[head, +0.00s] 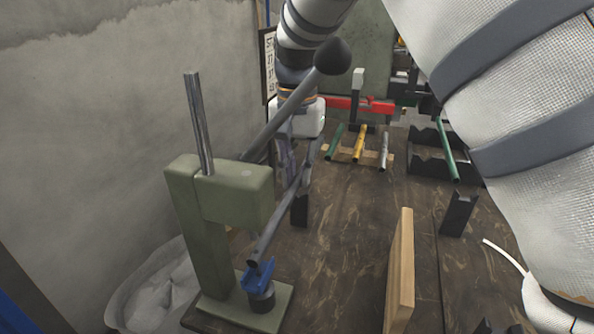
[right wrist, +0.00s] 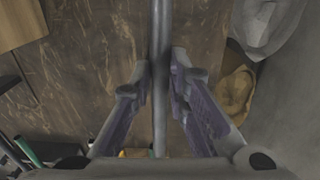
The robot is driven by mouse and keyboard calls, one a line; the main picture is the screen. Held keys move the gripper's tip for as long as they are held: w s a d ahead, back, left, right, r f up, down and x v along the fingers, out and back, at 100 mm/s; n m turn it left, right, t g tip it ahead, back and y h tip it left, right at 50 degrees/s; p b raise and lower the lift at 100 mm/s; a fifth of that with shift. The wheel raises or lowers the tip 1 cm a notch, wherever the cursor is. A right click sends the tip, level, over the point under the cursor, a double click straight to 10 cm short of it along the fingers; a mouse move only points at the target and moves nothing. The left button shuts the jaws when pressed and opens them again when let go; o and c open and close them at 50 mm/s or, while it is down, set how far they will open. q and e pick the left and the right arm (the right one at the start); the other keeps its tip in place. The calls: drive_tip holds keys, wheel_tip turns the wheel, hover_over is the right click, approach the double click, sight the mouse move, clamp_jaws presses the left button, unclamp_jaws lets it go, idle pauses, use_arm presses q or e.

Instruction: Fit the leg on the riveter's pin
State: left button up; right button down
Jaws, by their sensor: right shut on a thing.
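The riveter (head: 185,230) is a green press at the left, with a lever ending in a black ball knob (head: 333,56). At its base a blue piece (head: 258,275) sits on a dark cylinder (head: 262,298); I cannot make out the pin itself. My right gripper (head: 298,180) is behind the lever, shut on the leg (head: 278,222), a thin grey tube. The leg slants, its lower end close to the blue piece; I cannot tell whether they touch. In the right wrist view the leg (right wrist: 160,40) runs between the fingers (right wrist: 160,82). My left gripper is not in view.
A wooden board (head: 400,272) stands upright at right of the riveter. Behind are green, yellow and silver rods (head: 358,145) on a rack, a red clamp (head: 362,104) and a black block (head: 458,213). A pale sack (head: 165,292) lies left.

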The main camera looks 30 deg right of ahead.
drive_tip(key=shift+f, duration=1.35)
idle(0.7)
drive_tip(key=c, duration=1.5)
unclamp_jaws()
drive_tip(key=shift+o, duration=0.2)
wheel_tip(320, 180, up, 12)
